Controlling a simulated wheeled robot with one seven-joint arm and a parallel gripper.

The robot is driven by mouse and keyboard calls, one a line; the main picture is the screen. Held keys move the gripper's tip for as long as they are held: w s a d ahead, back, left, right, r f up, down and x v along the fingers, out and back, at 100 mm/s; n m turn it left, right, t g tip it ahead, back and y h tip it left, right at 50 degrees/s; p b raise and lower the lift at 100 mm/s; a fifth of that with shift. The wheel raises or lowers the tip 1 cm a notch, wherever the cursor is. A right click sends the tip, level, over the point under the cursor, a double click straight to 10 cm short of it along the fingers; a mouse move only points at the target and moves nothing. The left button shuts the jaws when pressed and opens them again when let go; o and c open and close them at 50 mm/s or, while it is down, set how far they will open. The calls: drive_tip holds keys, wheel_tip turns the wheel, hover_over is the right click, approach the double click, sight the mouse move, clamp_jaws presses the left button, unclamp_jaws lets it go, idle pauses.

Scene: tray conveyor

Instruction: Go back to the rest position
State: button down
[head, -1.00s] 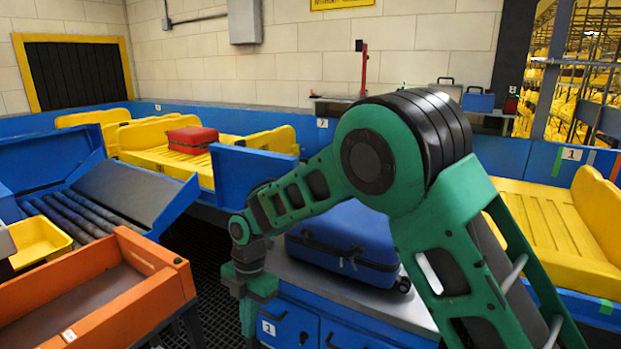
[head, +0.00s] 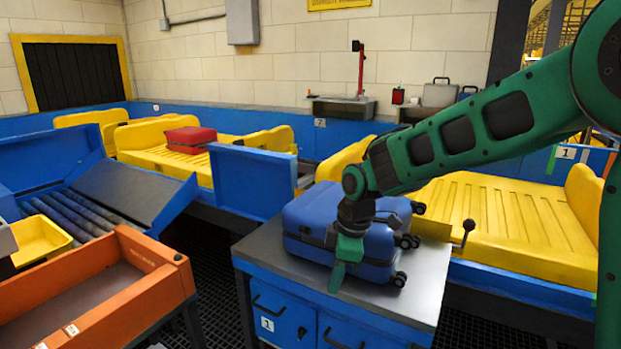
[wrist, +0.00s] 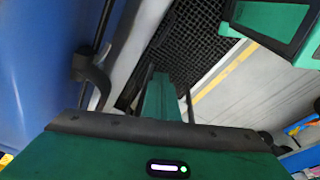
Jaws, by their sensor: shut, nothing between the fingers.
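My gripper (head: 337,278) points down in the head view, in front of the blue suitcase (head: 300,220). Its fingers are together with nothing between them. The suitcase lies flat on the grey top of the blue cabinet (head: 420,290), its wheels to the right. In the wrist view the shut green fingers (wrist: 160,98) point away from the camera, and a blue surface with a dark handle fills the left side. Whether my gripper touches the suitcase cannot be told.
A red suitcase (head: 190,138) lies on a yellow conveyor tray at the back left. An empty yellow tray (head: 490,215) is behind the cabinet on the right. An orange bin (head: 150,262) and a small yellow bin (head: 40,240) stand at the left. Dark grated floor lies between.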

drive_tip(key=s+d+r+m+t+h, duration=0.1)
drive_tip(key=s+d+r+m, duration=0.1)
drive_tip(key=s+d+m, duration=0.4)
drive_tip(key=s+d+r+m+t, duration=0.1)
drive_tip(key=d+m, duration=0.3)
drive_tip(key=d, duration=0.5)
drive_tip(key=s+d+r+m+t+h, duration=0.1)
drive_tip(key=s+d+r+m, duration=0.1)
drive_tip(key=s+d+m, duration=0.4)
drive_tip(key=s+d+f+m+g, duration=0.2)
drive_tip(key=s+d+m+g, duration=0.2)
drive_tip(key=s+d, duration=1)
drive_tip(key=s+m, duration=0.1)
drive_tip(key=m, duration=0.2)
drive_tip(key=shift+s+f, duration=0.15)
drive_tip(key=shift+s, duration=0.2)
drive_tip(key=shift+w+d+f, duration=0.1)
drive_tip(key=shift+w+f, duration=0.15)
drive_tip(key=shift+w, duration=0.4)
